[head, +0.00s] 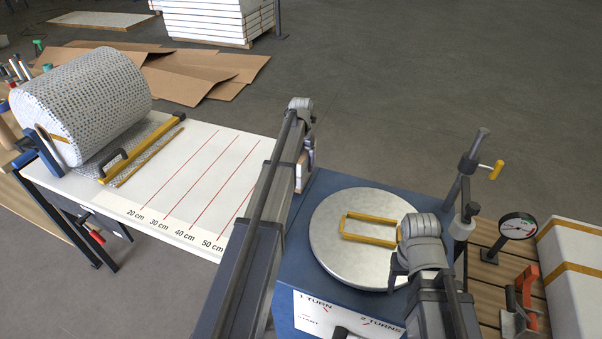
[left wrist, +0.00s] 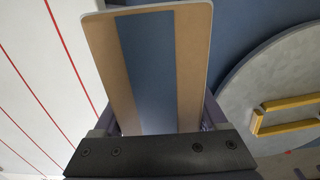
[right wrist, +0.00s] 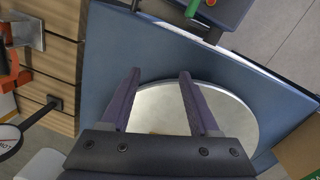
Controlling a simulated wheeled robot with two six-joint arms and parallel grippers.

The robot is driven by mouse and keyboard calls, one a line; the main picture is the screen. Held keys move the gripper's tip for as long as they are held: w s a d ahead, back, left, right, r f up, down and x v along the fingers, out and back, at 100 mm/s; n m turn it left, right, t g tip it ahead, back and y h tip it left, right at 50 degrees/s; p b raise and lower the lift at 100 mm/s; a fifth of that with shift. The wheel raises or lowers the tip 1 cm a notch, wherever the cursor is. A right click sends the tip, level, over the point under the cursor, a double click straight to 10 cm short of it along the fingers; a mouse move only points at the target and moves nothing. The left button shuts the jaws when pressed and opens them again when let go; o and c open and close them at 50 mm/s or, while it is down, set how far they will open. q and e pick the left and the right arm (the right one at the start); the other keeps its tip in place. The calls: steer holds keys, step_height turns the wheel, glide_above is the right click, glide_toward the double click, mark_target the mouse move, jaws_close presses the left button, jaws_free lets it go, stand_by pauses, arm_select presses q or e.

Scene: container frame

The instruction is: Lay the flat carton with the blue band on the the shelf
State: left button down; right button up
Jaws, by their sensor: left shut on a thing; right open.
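The flat carton with the blue band (left wrist: 145,65) fills the middle of the left wrist view, tan with a wide blue stripe along it. My left gripper (left wrist: 158,115) is shut on its near end. In the head view only a small edge of the carton (head: 304,172) shows beside my left arm, between the white table and the turntable stand. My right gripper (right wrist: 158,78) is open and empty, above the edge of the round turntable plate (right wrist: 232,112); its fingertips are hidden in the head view. I cannot make out a shelf in these frames.
A yellow frame (head: 345,231) lies on the turntable plate. A marked white table (head: 190,190) with a large wrap roll (head: 85,100) stands left. A post with a yellow handle (head: 466,180), a dial (head: 517,226) and a white strapped box (head: 575,275) stand right.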

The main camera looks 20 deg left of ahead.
arm_select(q)
steer(key=shift+f+b, duration=1.1)
steer(key=shift+f, duration=0.45)
arm_select(e)
steer(key=shift+f, duration=1.5)
steer(key=shift+f, duration=0.1)
arm_select(q)
steer(key=shift+f, duration=0.2)
arm_select(e)
steer(key=shift+f, duration=0.15)
arm_select(q)
jaws_free()
steer(key=shift+r, duration=0.1)
steer(key=shift+r, duration=0.15)
arm_select(e)
steer(key=shift+r, duration=0.25)
arm_select(q)
step_height(320, 180, up, 12)
steer(key=p, duration=1.2)
arm_select(e)
step_height(320, 180, up, 12)
